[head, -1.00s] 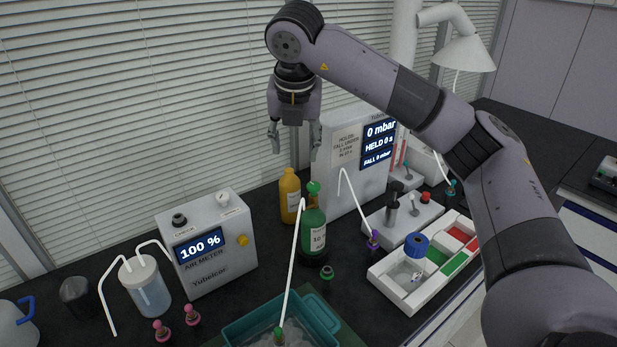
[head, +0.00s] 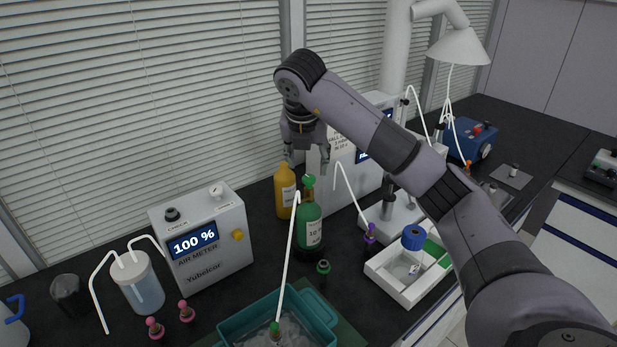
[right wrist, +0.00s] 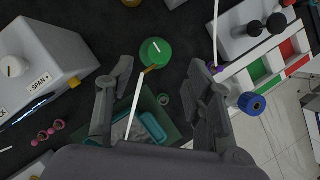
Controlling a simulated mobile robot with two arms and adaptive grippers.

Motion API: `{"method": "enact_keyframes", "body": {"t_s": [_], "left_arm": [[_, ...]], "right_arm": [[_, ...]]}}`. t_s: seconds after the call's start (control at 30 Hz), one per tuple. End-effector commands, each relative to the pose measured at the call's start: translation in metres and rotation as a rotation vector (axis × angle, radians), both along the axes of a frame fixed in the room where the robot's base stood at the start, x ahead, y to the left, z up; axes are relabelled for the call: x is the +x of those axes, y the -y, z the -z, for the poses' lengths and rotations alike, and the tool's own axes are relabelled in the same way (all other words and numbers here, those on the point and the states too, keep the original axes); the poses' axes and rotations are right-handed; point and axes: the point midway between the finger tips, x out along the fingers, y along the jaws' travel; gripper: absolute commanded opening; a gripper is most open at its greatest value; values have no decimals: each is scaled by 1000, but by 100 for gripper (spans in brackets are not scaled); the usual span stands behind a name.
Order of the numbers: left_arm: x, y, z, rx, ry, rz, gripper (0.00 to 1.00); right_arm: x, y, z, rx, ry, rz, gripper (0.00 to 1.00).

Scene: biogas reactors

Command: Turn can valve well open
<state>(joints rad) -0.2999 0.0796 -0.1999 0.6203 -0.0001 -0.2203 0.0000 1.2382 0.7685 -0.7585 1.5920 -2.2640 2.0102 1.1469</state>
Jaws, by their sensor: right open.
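The green can (head: 309,228) stands upright on the dark bench, with a white label and a round green valve knob (head: 309,181) on top. In the right wrist view the knob (right wrist: 157,50) shows from above with a white mark, and a white tube runs from near it. My right gripper (head: 306,160) points down just above the knob, apart from it. In the right wrist view its fingers (right wrist: 160,72) are spread and empty, with the knob ahead and between their lines. My left gripper is not in view.
A yellow bottle (head: 285,192) stands close behind the can at left. The air meter (head: 204,243) reads 100 % further left. A teal tub (head: 322,311) of ice is in front. A white tray (head: 395,286) and the white display unit (head: 318,190) flank the right and back.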

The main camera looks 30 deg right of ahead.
Motion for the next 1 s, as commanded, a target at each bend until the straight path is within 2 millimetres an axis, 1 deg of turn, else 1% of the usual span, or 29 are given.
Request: {"method": "enact_keyframes", "body": {"t_s": [0.03,0.1,0.33,0.5,0.7,1.0], "left_arm": [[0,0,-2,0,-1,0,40],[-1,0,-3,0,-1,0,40],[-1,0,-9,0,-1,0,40],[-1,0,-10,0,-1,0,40],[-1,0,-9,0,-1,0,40],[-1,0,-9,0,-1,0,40]], "right_arm": [[3,2,11,2,-6,1,48],[6,6,23,1,-6,1,48],[15,13,47,0,-2,2,48],[17,14,52,-1,1,0,48],[17,14,53,-1,1,0,48],[17,14,52,0,0,0,29]]}}
